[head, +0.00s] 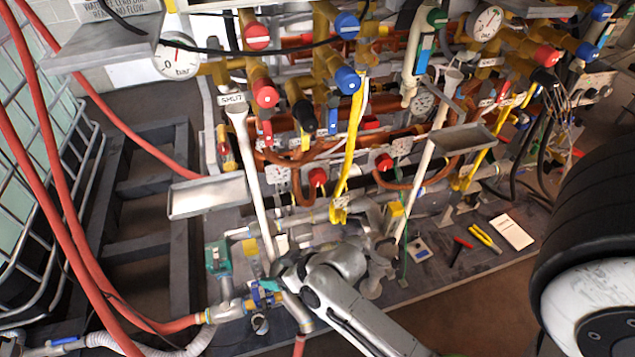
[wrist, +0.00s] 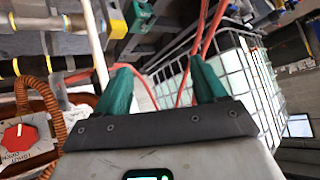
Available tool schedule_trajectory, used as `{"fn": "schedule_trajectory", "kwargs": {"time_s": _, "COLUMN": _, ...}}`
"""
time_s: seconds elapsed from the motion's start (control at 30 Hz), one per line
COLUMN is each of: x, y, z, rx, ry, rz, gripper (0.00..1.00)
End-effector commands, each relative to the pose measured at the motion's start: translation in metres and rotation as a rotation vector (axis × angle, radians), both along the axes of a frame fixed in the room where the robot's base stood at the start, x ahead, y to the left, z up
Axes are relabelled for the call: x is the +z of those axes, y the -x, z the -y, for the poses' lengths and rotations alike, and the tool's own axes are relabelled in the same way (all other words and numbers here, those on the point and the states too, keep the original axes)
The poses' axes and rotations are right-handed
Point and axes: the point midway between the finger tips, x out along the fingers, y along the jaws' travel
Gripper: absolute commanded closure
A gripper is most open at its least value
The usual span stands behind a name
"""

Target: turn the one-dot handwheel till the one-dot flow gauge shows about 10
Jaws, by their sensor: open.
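Several coloured handwheels and knobs sit on the pipework in the head view, including a red one (head: 265,93), a blue one (head: 347,80) and a lower red one (head: 318,178). No dot marks can be read, so I cannot tell which is the one-dot handwheel. Round gauges show at the upper left (head: 176,55), upper right (head: 485,24) and centre right (head: 422,102); I cannot tell which is the one-dot flow gauge, and its reading is unclear. My gripper (wrist: 162,80) is open and empty, its two teal fingers apart.
A red knob (wrist: 18,138) is at the left in the wrist view. A caged white tank (wrist: 243,75) stands at the right there. Red hoses, a metal tray (head: 208,196) and a slanted white pipe (head: 252,165) crowd the head view. Tools and a notepad (head: 512,232) lie at the right.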

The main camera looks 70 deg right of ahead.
Motion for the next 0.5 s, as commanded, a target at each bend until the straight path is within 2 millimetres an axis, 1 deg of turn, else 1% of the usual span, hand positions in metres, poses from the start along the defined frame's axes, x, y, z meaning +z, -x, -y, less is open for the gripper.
{"fn": "schedule_trajectory", "kwargs": {"time_s": 0.03, "x": -0.003, "y": -0.009, "z": 0.017, "rx": -0.054, "ry": 0.002, "rz": 0.073, "gripper": 0.29}}
{"fn": "schedule_trajectory", "kwargs": {"time_s": 0.07, "x": -0.003, "y": -0.014, "z": 0.027, "rx": -0.086, "ry": 0.007, "rz": 0.122, "gripper": 0.29}}
{"fn": "schedule_trajectory", "kwargs": {"time_s": 0.1, "x": -0.002, "y": -0.02, "z": 0.041, "rx": -0.134, "ry": 0.016, "rz": 0.185, "gripper": 0.29}}
{"fn": "schedule_trajectory", "kwargs": {"time_s": 0.17, "x": -0.001, "y": -0.024, "z": 0.064, "rx": -0.212, "ry": 0.034, "rz": 0.275, "gripper": 0.29}}
{"fn": "schedule_trajectory", "kwargs": {"time_s": 0.23, "x": 0.001, "y": -0.024, "z": 0.094, "rx": -0.311, "ry": 0.064, "rz": 0.373, "gripper": 0.29}}
{"fn": "schedule_trajectory", "kwargs": {"time_s": 0.33, "x": 0.003, "y": -0.014, "z": 0.137, "rx": -0.468, "ry": 0.121, "rz": 0.498, "gripper": 0.29}}
{"fn": "schedule_trajectory", "kwargs": {"time_s": 0.4, "x": 0.003, "y": -0.001, "z": 0.164, "rx": -0.574, "ry": 0.166, "rz": 0.564, "gripper": 0.29}}
{"fn": "schedule_trajectory", "kwargs": {"time_s": 0.5, "x": 0.004, "y": 0.019, "z": 0.193, "rx": -0.702, "ry": 0.226, "rz": 0.633, "gripper": 0.29}}
